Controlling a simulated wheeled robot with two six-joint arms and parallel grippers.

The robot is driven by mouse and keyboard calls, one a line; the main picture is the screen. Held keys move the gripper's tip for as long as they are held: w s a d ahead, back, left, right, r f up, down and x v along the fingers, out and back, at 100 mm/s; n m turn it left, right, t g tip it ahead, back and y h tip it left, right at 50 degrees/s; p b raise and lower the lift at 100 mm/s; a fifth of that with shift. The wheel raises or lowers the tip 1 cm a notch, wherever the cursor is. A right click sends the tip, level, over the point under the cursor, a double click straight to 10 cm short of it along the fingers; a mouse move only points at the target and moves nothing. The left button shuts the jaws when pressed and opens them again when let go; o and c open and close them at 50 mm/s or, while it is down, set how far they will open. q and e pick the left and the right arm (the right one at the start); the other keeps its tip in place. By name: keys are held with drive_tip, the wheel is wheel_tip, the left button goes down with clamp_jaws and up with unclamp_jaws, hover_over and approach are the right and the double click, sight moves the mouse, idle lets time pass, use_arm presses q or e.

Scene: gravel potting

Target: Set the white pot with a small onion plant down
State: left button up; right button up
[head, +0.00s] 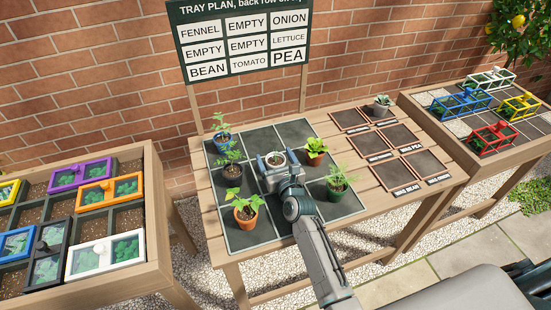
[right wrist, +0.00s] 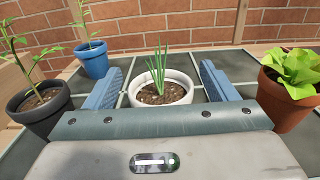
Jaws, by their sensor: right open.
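The white pot with a small onion plant (head: 275,161) is near the middle of the dark gridded tray (head: 282,225). In the right wrist view the white pot (right wrist: 187,88) is upright, with thin green shoots in brown soil. My right gripper (head: 276,167) is open around it. Its blue fingers (right wrist: 160,86) stand either side of the pot with a small gap on each side. The pot's base is hidden behind the gripper, so I cannot fully tell its contact with the tray. My left gripper is not in view.
Close by stand a dark grey pot (head: 232,172), a blue pot (head: 222,139), a terracotta pot (head: 245,213), a lettuce pot (head: 315,159) and a green pot (head: 336,194). The tray plan board (head: 245,40) stands behind. The tray's back-right and front-middle areas look bare.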

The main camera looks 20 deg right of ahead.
drive_tip(key=shift+r, duration=0.25)
drive_tip(key=s, duration=0.5)
drive_tip(key=s+b, duration=0.1)
drive_tip(key=s, duration=0.4)
drive_tip(key=shift+s+d+f, duration=0.15)
drive_tip(key=shift+s+f, duration=0.05)
drive_tip(key=shift+s, duration=0.7)
drive_tip(key=shift+s+r, duration=0.1)
